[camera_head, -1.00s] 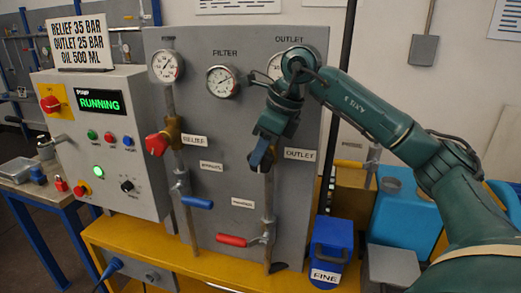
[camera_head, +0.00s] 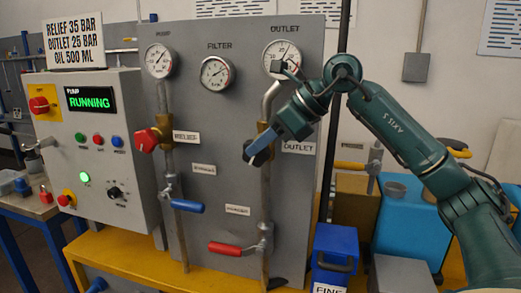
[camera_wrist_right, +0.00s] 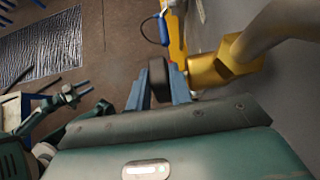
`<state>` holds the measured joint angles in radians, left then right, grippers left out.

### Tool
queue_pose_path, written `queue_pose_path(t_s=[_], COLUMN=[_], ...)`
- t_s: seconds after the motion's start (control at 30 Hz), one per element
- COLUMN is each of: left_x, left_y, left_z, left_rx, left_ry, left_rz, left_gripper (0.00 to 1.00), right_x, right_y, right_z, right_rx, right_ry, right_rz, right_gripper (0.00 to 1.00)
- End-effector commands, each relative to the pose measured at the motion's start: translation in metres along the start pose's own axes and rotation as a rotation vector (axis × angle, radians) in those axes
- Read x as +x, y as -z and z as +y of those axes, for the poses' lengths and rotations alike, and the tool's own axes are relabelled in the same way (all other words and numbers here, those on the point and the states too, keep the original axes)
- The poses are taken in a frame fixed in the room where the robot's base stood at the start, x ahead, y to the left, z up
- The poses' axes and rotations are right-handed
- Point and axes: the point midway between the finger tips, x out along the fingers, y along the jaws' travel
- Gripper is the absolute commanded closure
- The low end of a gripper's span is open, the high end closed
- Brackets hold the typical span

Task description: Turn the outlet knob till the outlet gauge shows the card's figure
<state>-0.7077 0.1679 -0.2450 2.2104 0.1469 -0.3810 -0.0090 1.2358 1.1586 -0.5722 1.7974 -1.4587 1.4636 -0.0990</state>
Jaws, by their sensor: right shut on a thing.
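The white card (camera_head: 75,42) reads RELIEF 35 BAR, OUTLET 25 BAR, OIL 500 ML. The outlet gauge (camera_head: 281,55) is at the panel's upper right; part of my right arm covers its lower edge, and its reading is too small to tell. My right gripper (camera_head: 256,152) is shut on the black outlet knob (camera_wrist_right: 158,80), left of the OUTLET label. In the right wrist view the knob sits between the two blue fingers, beside the brass valve body (camera_wrist_right: 214,70).
The relief valve with a red knob (camera_head: 146,140) is left on the panel (camera_head: 215,125). Blue (camera_head: 187,206) and red (camera_head: 230,249) lever handles stick out below. The pump box (camera_head: 95,150) reads RUNNING. A blue FINE container (camera_head: 334,255) stands at the lower right.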

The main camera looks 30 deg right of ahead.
Motion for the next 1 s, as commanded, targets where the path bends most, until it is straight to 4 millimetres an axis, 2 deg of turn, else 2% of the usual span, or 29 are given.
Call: queue_pose_path(t_s=[0.17,0.2,0.27,0.57,0.73,1.0], left_x=[0.000,0.000,0.000,0.001,0.001,0.001], left_y=[0.002,0.002,0.002,0.003,0.004,0.004], left_z=[0.000,0.000,0.000,0.001,0.001,0.002], left_rx=[0.000,0.000,0.000,0.002,0.002,-0.001], left_ry=[0.001,0.001,0.001,0.000,0.000,-0.004], left_rz=[0.003,0.003,0.003,0.007,0.007,-0.005], left_gripper=[0.57,0.57,0.57,0.57,0.57,0.57], right_x=[-0.001,-0.001,-0.001,-0.003,-0.025,-0.087], right_y=[-0.001,-0.001,-0.001,-0.001,-0.001,-0.002], right_z=[0.000,0.000,0.000,0.000,-0.001,-0.001], right_rx=[-0.001,-0.001,-0.001,0.000,-0.001,0.000], right_ry=[0.001,0.001,0.001,0.001,0.003,0.004], right_rz=[-0.002,-0.002,-0.001,0.000,-0.002,-0.003], right_gripper=[1.00,0.76,0.71,0.70,0.70,0.70])
